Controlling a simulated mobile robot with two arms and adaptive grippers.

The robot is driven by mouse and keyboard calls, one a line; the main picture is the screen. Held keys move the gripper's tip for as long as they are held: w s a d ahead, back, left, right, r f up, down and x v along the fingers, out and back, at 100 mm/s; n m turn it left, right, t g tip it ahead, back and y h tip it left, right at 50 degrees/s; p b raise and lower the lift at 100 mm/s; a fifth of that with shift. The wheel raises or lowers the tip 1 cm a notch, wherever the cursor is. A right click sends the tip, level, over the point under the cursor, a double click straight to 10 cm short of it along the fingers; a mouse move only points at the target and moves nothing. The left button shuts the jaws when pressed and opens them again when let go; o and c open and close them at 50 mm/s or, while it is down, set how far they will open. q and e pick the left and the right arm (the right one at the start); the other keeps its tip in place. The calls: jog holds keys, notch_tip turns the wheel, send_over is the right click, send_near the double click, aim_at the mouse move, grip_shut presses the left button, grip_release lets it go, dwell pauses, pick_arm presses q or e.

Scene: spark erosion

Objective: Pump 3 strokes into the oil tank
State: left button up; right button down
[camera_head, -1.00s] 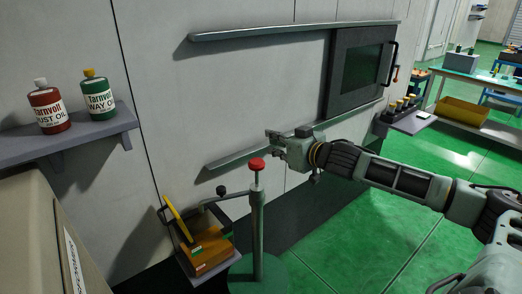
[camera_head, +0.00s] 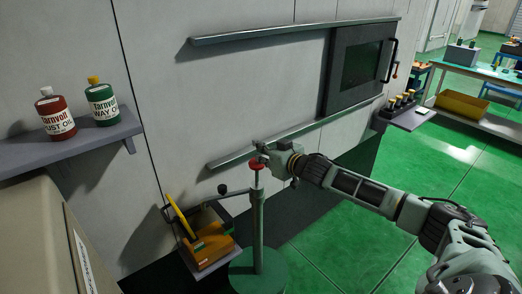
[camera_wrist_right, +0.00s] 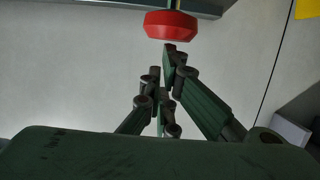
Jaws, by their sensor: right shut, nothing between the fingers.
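A red knob (camera_head: 257,164) tops a green post (camera_head: 257,215) on a round green base (camera_head: 258,275). It also shows at the top of the right wrist view (camera_wrist_right: 171,25). My right gripper (camera_head: 261,152) is shut and empty. Its fingertips are close to the red knob, by its upper side in the head view; in the right wrist view the closed tips (camera_wrist_right: 170,48) lie just below the knob's picture. I cannot tell whether they touch. No thing is clearly marked as the oil tank. My left gripper is not in view.
Left of the post, a tray (camera_head: 222,262) holds an orange-brown box (camera_head: 208,246) with a yellow strip. Red (camera_head: 55,116) and green (camera_head: 102,104) bottles stand on a wall shelf (camera_head: 75,150). A rail (camera_head: 285,140) runs along the wall behind.

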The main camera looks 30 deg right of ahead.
aim_at(262, 165)
notch_tip(262, 165, down, 5)
jog(key=shift+s+b, duration=0.15)
jog(key=shift+b, duration=0.9)
jog(key=shift+f, duration=0.25)
notch_tip(262, 165, up, 4)
jog(key=p, duration=0.4)
jog(key=shift+r, duration=0.2)
jog(key=shift+s, duration=0.15)
jog(key=b+v, duration=0.2)
jog(key=v, duration=0.7)
jog(key=shift+s+r+b, duration=0.2)
jog(key=shift+r+b, duration=0.1)
jog(key=shift+b, duration=0.05)
